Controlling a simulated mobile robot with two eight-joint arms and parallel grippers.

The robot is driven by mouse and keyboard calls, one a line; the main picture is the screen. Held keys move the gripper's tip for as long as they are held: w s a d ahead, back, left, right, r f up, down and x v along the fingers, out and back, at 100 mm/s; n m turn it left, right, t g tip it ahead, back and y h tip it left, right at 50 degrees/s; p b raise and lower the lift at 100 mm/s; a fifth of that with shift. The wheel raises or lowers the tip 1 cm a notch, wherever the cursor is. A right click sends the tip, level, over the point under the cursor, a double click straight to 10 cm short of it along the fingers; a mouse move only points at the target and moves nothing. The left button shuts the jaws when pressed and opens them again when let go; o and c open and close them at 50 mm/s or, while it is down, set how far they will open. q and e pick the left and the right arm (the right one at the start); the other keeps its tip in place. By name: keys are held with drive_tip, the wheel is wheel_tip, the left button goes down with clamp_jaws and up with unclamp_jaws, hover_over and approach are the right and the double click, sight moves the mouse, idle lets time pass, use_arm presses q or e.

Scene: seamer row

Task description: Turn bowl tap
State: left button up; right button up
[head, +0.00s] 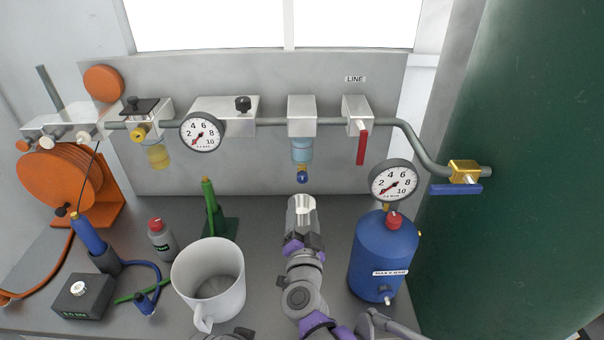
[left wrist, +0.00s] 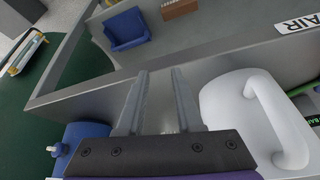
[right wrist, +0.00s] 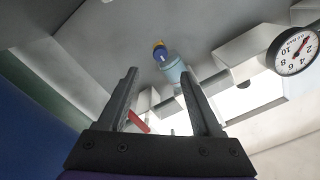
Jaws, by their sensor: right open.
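A pale blue bowl (head: 302,150) hangs under a grey block on the wall pipe, with a small blue tap (head: 302,176) at its bottom. In the right wrist view the tap (right wrist: 160,51) and bowl (right wrist: 173,70) show beyond the fingertips. My right gripper (head: 302,204) is upright just below the tap, apart from it, open and empty. My left gripper (left wrist: 159,75) shows in the left wrist view, open and empty, between the white mug and the blue tank. A second, yellow bowl (head: 157,156) hangs farther left.
A blue tank (head: 382,250) with a gauge (head: 394,184) stands right of my right arm. A white mug (head: 208,281) stands to its left. A red lever (head: 362,146) hangs right of the bowl. A green panel (head: 510,170) closes the right side.

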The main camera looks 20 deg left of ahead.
sight(302, 180)
drive_tip(key=p+x, duration=0.1)
drive_tip(key=x, duration=0.9)
drive_tip(key=shift+w, duration=0.15)
drive_tip(key=shift+c, duration=0.4)
clamp_jaws()
